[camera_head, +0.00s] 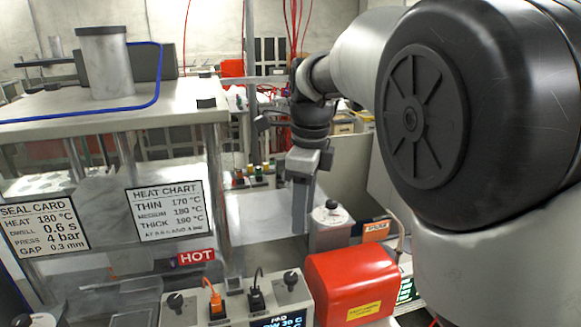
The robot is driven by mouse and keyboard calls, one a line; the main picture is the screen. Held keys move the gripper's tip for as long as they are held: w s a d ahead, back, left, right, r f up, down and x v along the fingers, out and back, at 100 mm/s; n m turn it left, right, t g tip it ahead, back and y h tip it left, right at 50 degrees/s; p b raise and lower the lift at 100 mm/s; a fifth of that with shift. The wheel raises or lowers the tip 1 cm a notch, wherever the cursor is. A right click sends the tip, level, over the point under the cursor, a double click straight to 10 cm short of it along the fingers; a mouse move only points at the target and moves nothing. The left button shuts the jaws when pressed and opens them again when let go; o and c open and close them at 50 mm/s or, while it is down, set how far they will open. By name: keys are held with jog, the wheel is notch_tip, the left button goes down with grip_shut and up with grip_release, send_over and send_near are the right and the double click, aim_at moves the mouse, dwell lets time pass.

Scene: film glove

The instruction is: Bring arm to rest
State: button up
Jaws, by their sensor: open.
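My arm reaches in from the right, and its large black joint and grey links fill the right side of the head view. The wrist bends down near the middle, and my gripper (301,222) hangs below it with its fingers pointing down. It is seen edge-on, open, with nothing visible held. The fingertips are close to the pale work surface (262,222) in this view; I cannot tell the gap between them.
A press with a metal top (100,104) stands at left, bearing a heat chart (169,212) and seal card (43,228). Small bottles (256,172) stand behind.

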jog(key=s+d+n+t, duration=0.2)
jog(key=s+d+n, duration=0.3)
jog(key=s+n, duration=0.5)
jog(key=s+d+n+t, duration=0.3)
jog(key=s+d+n, duration=0.3)
jog(key=s+n, duration=0.5)
jog(key=shift+d+f, duration=0.3)
jog(key=shift+f, duration=0.15)
